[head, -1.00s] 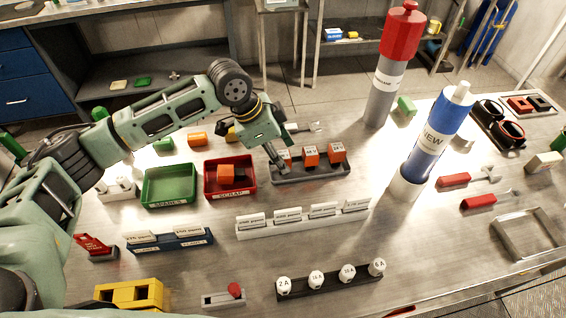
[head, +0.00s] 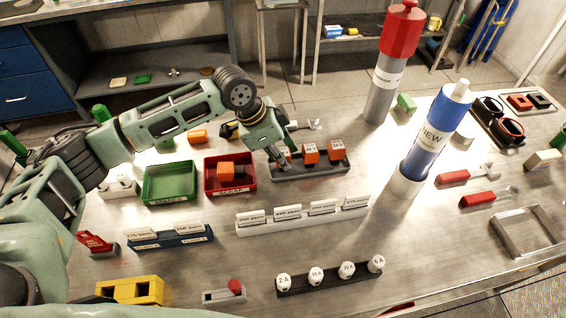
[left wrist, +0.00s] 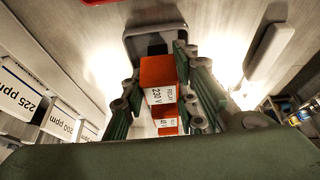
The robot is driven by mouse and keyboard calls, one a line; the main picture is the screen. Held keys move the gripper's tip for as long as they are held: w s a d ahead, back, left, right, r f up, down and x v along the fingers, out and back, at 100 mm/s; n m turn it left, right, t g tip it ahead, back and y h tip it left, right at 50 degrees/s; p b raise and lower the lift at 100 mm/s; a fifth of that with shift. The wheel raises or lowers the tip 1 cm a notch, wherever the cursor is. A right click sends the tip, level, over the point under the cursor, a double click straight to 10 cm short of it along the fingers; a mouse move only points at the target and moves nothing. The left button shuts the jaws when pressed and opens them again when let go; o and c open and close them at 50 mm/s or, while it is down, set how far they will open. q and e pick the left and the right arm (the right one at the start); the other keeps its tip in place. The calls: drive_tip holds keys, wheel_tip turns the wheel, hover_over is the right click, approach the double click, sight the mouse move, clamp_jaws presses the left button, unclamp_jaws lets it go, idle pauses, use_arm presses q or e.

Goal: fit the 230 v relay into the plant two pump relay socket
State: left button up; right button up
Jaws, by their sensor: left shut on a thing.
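My left gripper (head: 282,160) reaches down at the left end of a dark grey relay rack (head: 312,172). It is shut on the orange 230 V relay, whose white label reads "RELAY 230 V" in the left wrist view (left wrist: 160,84). In the head view the fingers mostly hide this relay. I cannot tell whether it still sits in the rack. Two more orange relays stand to its right, a middle one (head: 311,153) and a right one (head: 336,150). I cannot make out the plant two pump relay socket. My right gripper is not in view.
A red scrap bin (head: 207,188) holding an orange block and a green spares bin (head: 147,196) lie left of the rack. A white ppm rack (head: 300,217) lies in front. A blue cylinder marked NEW (head: 433,135) and a red-topped grey cylinder (head: 382,95) stand tall to the right.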

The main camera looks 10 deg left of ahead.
sight(287, 151)
use_arm(q)
drive_tip(key=shift+r, duration=0.1)
clamp_jaws()
drive_tip(key=shift+r, duration=0.5)
wheel_tip(287, 151, up, 3)
drive_tip(key=shift+w+f+b, duration=0.1)
drive_tip(key=shift+f+b, duration=0.05)
drive_tip(key=shift+b, duration=0.35)
drive_tip(key=s+d+r+b, duration=0.1)
drive_tip(key=s+d+r, duration=0.2)
drive_tip(key=d+r, duration=0.4)
drive_tip(key=shift+s+d+b, duration=0.2)
drive_tip(key=shift+d+b, duration=0.15)
drive_tip(key=shift+d, duration=1.75)
